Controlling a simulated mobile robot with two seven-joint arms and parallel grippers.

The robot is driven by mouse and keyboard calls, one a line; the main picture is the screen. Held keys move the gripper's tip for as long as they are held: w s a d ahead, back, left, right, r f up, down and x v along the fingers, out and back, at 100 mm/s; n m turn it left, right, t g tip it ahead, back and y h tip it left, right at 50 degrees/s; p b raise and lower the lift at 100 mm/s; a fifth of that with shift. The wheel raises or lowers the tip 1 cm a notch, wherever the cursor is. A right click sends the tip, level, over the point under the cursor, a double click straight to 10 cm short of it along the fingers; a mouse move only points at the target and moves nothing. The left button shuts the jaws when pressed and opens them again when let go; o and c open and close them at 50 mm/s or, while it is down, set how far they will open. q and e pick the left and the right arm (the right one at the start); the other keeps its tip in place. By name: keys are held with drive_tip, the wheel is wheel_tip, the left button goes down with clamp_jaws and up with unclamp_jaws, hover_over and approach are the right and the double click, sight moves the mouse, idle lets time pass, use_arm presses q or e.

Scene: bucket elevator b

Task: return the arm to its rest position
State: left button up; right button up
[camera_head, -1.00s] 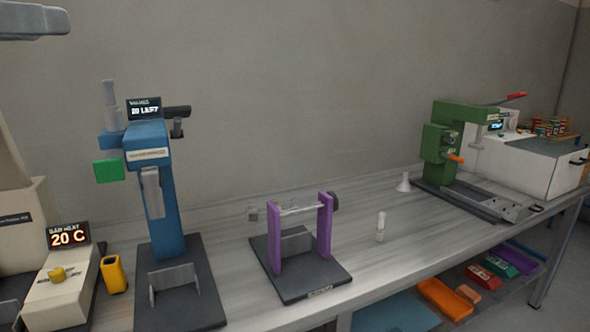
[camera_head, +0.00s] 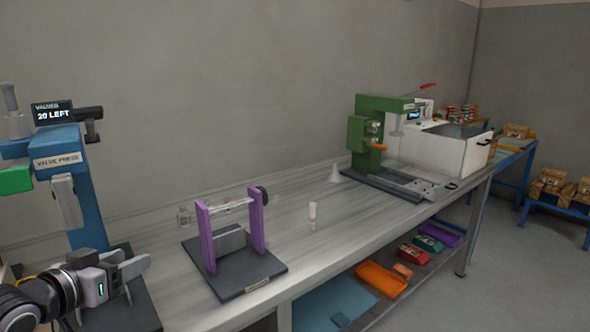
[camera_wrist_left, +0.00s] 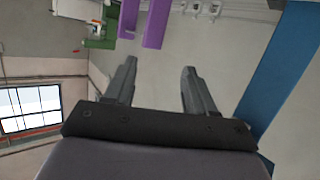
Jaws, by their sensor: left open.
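My left gripper (camera_head: 130,270) comes in at the lower left of the head view, in front of the base of the blue valve press (camera_head: 85,205). Its two fingers are apart with nothing between them. In the left wrist view the same gripper (camera_wrist_left: 160,85) shows its fingers spread and empty, with the purple stand (camera_wrist_left: 152,18) and a blue upright (camera_wrist_left: 285,70) beyond. My right gripper is not in view.
A purple stand (camera_head: 258,225) on a dark base is right of the press. A small white bottle (camera_head: 313,215) and a white cone (camera_head: 335,173) stand on the bench (camera_head: 300,255). A green machine (camera_head: 365,140) is farther right. Orange, red and green trays lie on the lower shelf.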

use_arm(q)
drive_tip(key=s+d+f+g, duration=0.1)
drive_tip(key=s+d+f, duration=0.2)
drive_tip(key=f, duration=0.8)
drive_tip(key=s+d+f+g, duration=0.1)
drive_tip(key=s+d+f, duration=0.2)
drive_tip(key=s+f, duration=0.3)
drive_tip(key=s+d+f+g, duration=0.1)
drive_tip(key=s+d+f, duration=0.2)
drive_tip(key=s+f, duration=0.4)
drive_tip(key=s+d+f+g+y, duration=0.1)
drive_tip(key=s+d+f, duration=0.2)
drive_tip(key=s+f, duration=0.4)
drive_tip(key=shift+s+f+m+b, duration=0.2)
drive_tip(key=shift+f+m+b, duration=0.15)
drive_tip(key=shift+f, duration=0.5)
